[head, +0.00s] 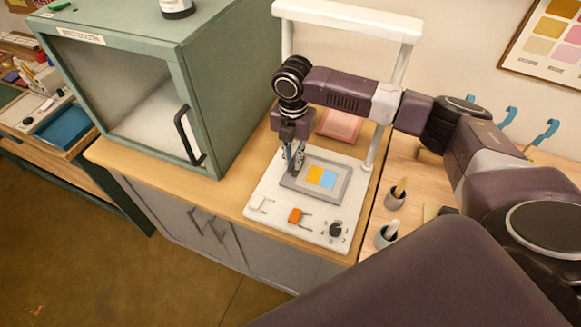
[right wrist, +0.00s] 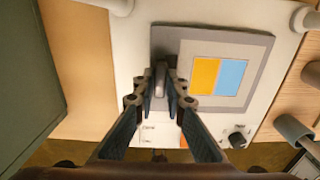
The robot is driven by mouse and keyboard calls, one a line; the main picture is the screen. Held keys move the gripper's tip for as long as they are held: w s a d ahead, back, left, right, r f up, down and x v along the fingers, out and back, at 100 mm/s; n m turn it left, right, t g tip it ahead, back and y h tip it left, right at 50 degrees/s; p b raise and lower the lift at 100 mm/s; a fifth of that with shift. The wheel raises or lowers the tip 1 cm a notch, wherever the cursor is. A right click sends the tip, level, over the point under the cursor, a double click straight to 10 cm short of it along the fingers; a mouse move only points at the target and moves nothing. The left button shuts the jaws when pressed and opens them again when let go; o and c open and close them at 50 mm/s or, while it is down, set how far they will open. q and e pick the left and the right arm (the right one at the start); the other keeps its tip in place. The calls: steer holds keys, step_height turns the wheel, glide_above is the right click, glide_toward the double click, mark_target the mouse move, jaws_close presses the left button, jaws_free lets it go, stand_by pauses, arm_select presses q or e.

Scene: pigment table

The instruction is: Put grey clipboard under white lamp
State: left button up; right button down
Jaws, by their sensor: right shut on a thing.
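The grey clipboard (head: 316,179) carries a sheet with a yellow and a blue patch. It lies flat on or just above the white base of the white lamp (head: 352,22); I cannot tell whether it touches. The lamp's bar stands on posts at the back of this base. My right gripper (head: 294,168) points down at the clipboard's left side. In the right wrist view, its fingers (right wrist: 161,82) are shut on the left edge of the clipboard (right wrist: 257,70). The fingers hide part of that edge. My left gripper is not in view.
A green cabinet (head: 228,75) with an open-looking front stands to the left. An orange switch (head: 296,215) and a black knob (head: 335,229) sit at the base's front. Grey cups (head: 386,236) stand to the right. A pink item (head: 340,125) lies behind the clipboard.

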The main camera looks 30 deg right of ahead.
steer(key=shift+f, duration=0.15)
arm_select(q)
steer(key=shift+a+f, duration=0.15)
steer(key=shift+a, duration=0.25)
arm_select(e)
steer(key=c, duration=2.4)
jaws_free()
steer(key=shift+d, duration=0.1)
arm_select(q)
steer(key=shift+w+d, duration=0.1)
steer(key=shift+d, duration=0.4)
arm_select(e)
steer(key=o, duration=0.4)
steer(key=shift+o, duration=0.2)
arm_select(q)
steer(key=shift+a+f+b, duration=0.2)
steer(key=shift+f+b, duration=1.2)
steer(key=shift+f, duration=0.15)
arm_select(e)
step_height(320, 180, up, 12)
